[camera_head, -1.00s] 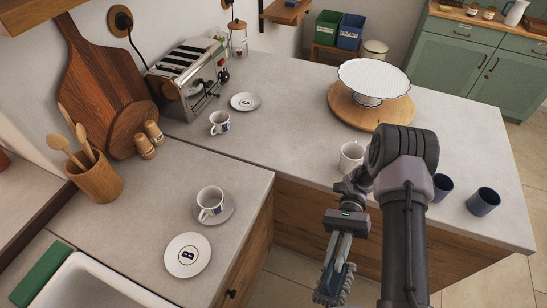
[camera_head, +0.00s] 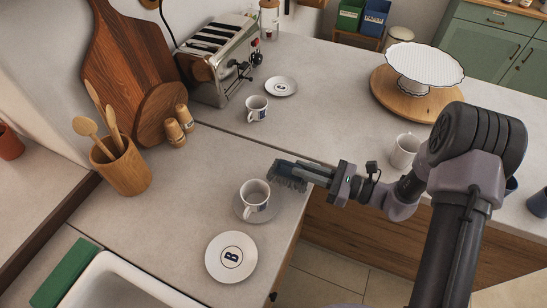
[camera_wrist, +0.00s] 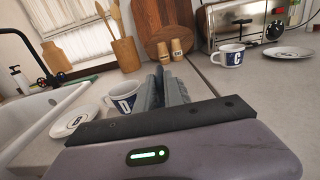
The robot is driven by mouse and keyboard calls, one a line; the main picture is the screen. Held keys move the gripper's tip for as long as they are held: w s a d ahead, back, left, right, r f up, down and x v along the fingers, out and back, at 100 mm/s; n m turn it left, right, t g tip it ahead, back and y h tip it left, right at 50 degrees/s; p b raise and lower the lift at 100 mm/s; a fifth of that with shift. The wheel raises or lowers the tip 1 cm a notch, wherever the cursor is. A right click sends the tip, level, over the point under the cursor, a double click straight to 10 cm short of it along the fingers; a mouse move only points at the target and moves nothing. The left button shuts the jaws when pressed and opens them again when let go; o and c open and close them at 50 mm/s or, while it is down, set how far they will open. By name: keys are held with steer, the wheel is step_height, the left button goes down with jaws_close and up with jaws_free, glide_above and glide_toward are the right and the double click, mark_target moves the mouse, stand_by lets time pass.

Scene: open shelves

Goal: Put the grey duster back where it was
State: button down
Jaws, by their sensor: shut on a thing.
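My gripper (camera_head: 312,173) reaches left over the counter from the right and is shut on the grey duster (camera_head: 288,180). The duster's bristles hang downward, just behind and right of a white cup (camera_head: 254,197) on a saucer. I cannot tell whether the bristles touch the counter. In the wrist view, grey parts (camera_wrist: 167,92) rise above the dark bar of my gripper; finger and duster are hard to tell apart there.
A saucer marked B (camera_head: 231,257) lies in front of the cup. Another cup (camera_head: 257,108), a saucer (camera_head: 281,86) and a toaster (camera_head: 222,62) stand behind. A utensil pot (camera_head: 122,168) and shakers (camera_head: 179,125) are left. A white mug (camera_head: 404,150) stands near my arm.

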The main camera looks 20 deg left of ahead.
steer(key=w+a, duration=0.2)
steer(key=a, duration=0.1)
steer(key=w+a+b, duration=0.1)
steer(key=a, duration=0.2)
steer(key=w+a+f, duration=0.1)
steer(key=w+a, duration=0.1)
steer(key=a, duration=0.1)
steer(key=shift+w+b, duration=0.35)
step_height(320, 180, down, 4)
steer(key=shift+a+r+b, duration=0.1)
steer(key=shift+b, duration=0.65)
steer(key=shift+r, duration=0.15)
steer(key=c, duration=1.5)
jaws_free()
steer(key=shift+o, duration=0.2)
